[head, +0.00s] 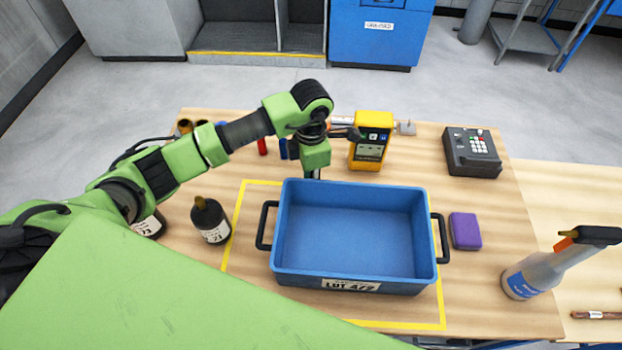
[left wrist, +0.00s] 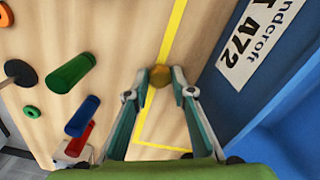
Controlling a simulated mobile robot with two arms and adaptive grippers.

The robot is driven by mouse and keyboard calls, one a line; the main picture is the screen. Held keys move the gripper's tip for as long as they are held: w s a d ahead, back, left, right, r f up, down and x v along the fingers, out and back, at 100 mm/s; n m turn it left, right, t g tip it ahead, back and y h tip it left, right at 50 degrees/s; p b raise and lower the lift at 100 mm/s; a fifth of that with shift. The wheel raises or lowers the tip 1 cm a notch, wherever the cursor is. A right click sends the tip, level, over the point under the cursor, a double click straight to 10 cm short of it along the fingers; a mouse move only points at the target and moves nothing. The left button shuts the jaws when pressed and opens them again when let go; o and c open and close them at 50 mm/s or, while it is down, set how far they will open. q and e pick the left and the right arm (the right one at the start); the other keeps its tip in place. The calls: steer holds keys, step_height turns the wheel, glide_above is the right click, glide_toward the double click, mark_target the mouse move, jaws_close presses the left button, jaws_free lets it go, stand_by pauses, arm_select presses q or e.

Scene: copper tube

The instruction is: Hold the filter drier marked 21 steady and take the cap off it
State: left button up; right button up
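Two dark bottle-shaped filter driers stand left of the blue crate. The nearer drier (head: 212,222) is upright with a brass top; the other drier (head: 150,226) is partly behind my left arm. Their label numbers are too small to read. My left gripper (head: 312,174) points down just behind the crate's back wall, its fingertips hidden there. In the left wrist view, my left gripper (left wrist: 159,74) has its fingertips closed on either side of a small round brass cap (left wrist: 156,78). No drier body shows beneath it. My right gripper is out of view.
The blue crate (head: 281,240) is empty inside a yellow taped outline. A yellow meter (head: 370,140), a dark keypad device (head: 472,152), a purple block (head: 465,231) and a spray bottle (head: 540,272) stand around it. Coloured cylinders, including a green one (left wrist: 72,72), lie behind.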

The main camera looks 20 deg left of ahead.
arm_select(q)
steer(key=shift+o, duration=1.3)
steer(key=shift+r, duration=0.1)
steer(key=shift+r, duration=0.25)
step_height(320, 180, up, 12)
steer(key=b, duration=0.3)
steer(key=shift+f, duration=0.15)
